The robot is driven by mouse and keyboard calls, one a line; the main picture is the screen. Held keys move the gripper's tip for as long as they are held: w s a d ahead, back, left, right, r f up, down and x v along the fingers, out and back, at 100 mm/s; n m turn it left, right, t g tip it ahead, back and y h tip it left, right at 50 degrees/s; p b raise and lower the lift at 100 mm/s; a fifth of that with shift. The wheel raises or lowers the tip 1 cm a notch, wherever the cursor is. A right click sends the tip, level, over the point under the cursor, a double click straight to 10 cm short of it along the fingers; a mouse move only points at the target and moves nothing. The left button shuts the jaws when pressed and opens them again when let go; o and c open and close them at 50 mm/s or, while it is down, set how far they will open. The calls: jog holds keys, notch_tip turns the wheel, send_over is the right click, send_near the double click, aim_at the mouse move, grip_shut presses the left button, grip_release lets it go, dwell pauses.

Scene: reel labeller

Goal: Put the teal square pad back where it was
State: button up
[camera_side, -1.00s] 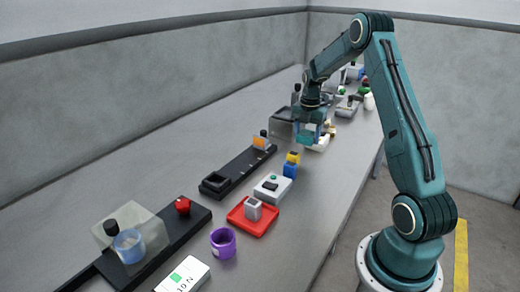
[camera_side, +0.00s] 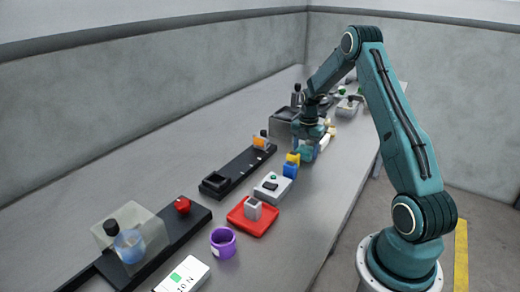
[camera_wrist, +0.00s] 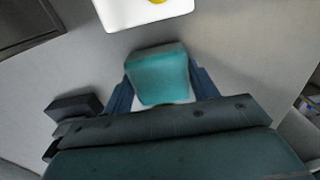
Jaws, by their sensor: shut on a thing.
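The teal square pad (camera_wrist: 158,76) is between the two blue fingers of my gripper (camera_wrist: 162,88) in the wrist view. The fingers press on its left and right sides. In the side view my gripper (camera_side: 306,150) is low over the far half of the table, beyond the blue and yellow block (camera_side: 291,166). The pad is mostly hidden by the fingers there. I cannot tell whether its underside touches the table.
A white block with a yellow spot (camera_wrist: 145,12) lies just ahead of the pad. A dark grey box (camera_side: 283,122) stands left of my gripper, and a black rail (camera_side: 240,168) lies nearer. A red tray (camera_side: 240,222) stands at the front. Bare table shows around the pad.

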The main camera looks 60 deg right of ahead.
aim_at(305, 149)
jog(key=shift+f, duration=0.15)
jog(key=o, duration=0.9)
jog(key=shift+o, duration=0.2)
notch_tip(305, 149, up, 12)
dwell(0.3)
jog(key=shift+a+r, duration=0.1)
jog(key=shift+r, duration=0.15)
